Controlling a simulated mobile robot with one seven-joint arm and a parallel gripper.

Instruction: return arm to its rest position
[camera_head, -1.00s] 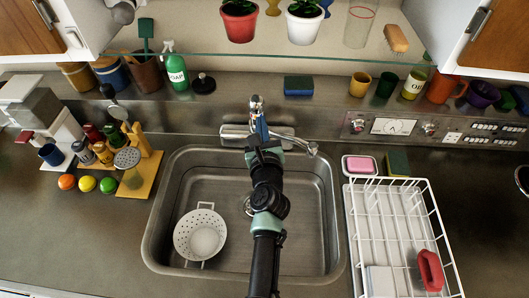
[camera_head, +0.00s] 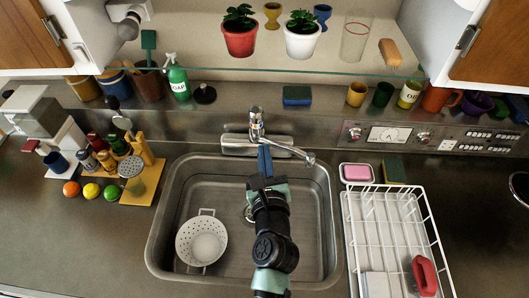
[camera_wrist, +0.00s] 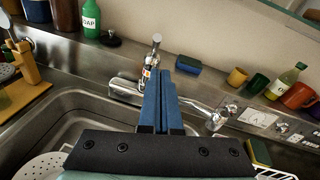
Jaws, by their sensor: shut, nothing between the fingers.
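My gripper (camera_head: 265,160) is above the sink, in front of the faucet (camera_head: 257,130). Its two blue fingers are together with nothing between them. In the wrist view my gripper (camera_wrist: 166,68) points toward the faucet (camera_wrist: 150,80), and its fingers overlap part of the faucet body in the picture. I cannot tell the exact gap between fingers and faucet. My arm extends from the bottom of the head view over the sink basin (camera_head: 310,230).
A white colander (camera_head: 187,243) sits in the sink's left part. A glass shelf (camera_head: 210,68) with pots runs above. Spice bottles (camera_head: 108,160) stand on the left.

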